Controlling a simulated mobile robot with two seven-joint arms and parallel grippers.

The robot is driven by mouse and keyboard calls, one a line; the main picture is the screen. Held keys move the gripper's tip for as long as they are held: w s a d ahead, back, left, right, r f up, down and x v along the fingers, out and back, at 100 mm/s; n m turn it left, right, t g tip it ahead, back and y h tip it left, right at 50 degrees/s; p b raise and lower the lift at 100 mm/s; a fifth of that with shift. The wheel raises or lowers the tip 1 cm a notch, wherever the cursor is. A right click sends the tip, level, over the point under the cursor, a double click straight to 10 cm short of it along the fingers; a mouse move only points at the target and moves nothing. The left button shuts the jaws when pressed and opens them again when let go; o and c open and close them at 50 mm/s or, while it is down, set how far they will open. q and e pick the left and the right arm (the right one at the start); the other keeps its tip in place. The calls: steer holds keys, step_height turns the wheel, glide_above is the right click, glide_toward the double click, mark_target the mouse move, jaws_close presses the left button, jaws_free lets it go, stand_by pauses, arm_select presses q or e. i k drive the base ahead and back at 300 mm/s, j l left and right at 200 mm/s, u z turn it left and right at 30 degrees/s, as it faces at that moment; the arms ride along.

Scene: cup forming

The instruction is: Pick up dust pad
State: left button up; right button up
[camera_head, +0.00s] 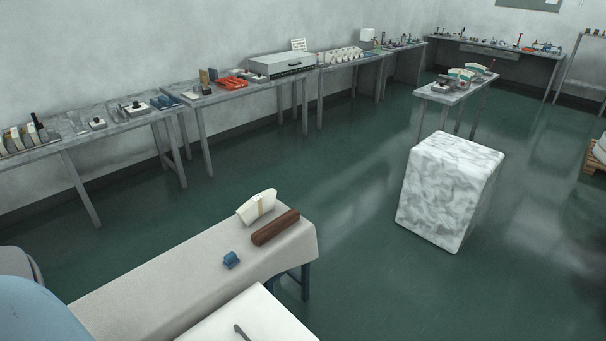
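On the near cloth-covered table (150,296) lie a cream-white, pad-like piece with a tan band (257,206), a brown cylinder (275,227) and a small blue object (231,260). I cannot tell for sure which of these, if any, is the dust pad. The cream piece lies at the table's far edge, just behind the brown cylinder. The blue object lies apart from both, nearer to me. Neither of my grippers is in view.
A white surface (255,318) with a dark piece on it is at the bottom. A marbled white block (450,190) stands on the green floor (340,230) at right. Grey benches with tools line the wall, including one with a grey case (281,65). Open floor lies between.

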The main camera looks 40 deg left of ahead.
mark_target(231, 259)
steer(key=i+l+u, duration=0.1)
steer(key=i+u, duration=0.25)
steer(key=i+l+u, duration=0.55)
steer(key=i+u, duration=0.15)
steer(key=i+l+u, duration=0.2)
steer(key=u, duration=0.15)
steer(key=i+l+u, duration=0.15)
steer(key=l+u, duration=0.2)
steer(key=i+l+u, duration=0.1)
steer(key=l+u, duration=0.25)
steer(key=i+l+u, duration=0.1)
steer(key=l+u, duration=0.2)
steer(key=l, duration=0.15)
steer(key=i+l+u, duration=0.1)
steer(key=l+u, duration=0.35)
steer(key=u, duration=2.05)
